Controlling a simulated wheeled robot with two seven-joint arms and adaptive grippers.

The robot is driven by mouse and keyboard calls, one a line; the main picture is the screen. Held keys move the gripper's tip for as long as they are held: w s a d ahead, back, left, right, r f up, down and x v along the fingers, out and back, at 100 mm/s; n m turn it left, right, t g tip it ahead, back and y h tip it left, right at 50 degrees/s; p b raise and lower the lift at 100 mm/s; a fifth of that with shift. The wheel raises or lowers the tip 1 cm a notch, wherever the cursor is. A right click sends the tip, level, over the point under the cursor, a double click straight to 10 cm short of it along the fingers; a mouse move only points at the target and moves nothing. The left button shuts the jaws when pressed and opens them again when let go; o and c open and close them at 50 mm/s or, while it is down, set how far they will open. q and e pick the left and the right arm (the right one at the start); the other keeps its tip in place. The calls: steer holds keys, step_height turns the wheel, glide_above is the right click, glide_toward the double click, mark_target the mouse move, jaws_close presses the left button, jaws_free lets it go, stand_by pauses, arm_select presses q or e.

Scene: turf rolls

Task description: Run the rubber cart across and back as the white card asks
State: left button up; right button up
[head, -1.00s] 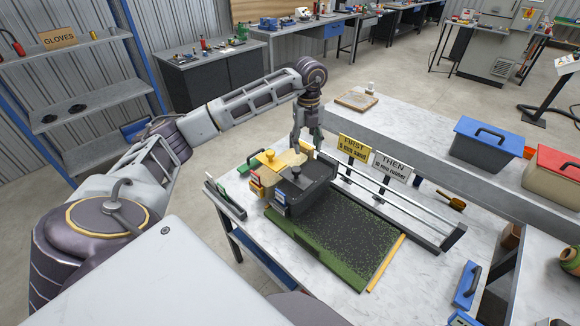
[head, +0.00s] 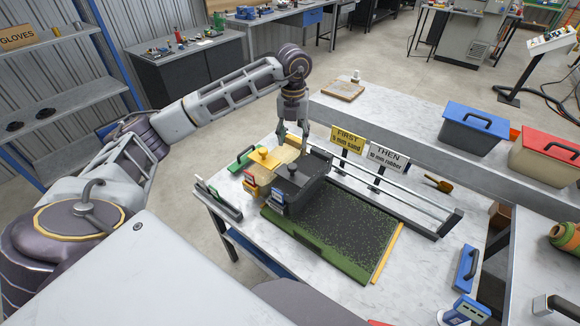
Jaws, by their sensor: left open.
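The dark grey rubber cart (head: 301,184), with a black knob on top and a blue label in front, stands at the left end of the turf (head: 338,228). The turf is dark and speckled with green, with a plain green front strip. The tan sand cart (head: 263,172) with a yellow knob stands just left of it. The white card (head: 388,160) reads "THEN 10 mm rubber"; the yellow card (head: 347,142) reads "FIRST 5 mm sand". My right gripper is not in view.
Rails (head: 395,195) run behind the turf toward the right. A yellow strip (head: 387,252) edges the turf's right end. Blue-lidded (head: 474,129) and red-lidded (head: 546,155) bins stand on the back bench.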

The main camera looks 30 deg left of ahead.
mark_target(292, 166)
arm_select(q)
steer(key=shift+s+m, duration=0.1)
steer(key=shift+m, duration=1.4)
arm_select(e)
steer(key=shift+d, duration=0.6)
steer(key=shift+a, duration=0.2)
arm_select(q)
step_height(292, 166, down, 12)
steer(key=shift+f+p, duration=0.2)
steer(key=shift+p, duration=1.05)
steer(key=shift+f, duration=0.7)
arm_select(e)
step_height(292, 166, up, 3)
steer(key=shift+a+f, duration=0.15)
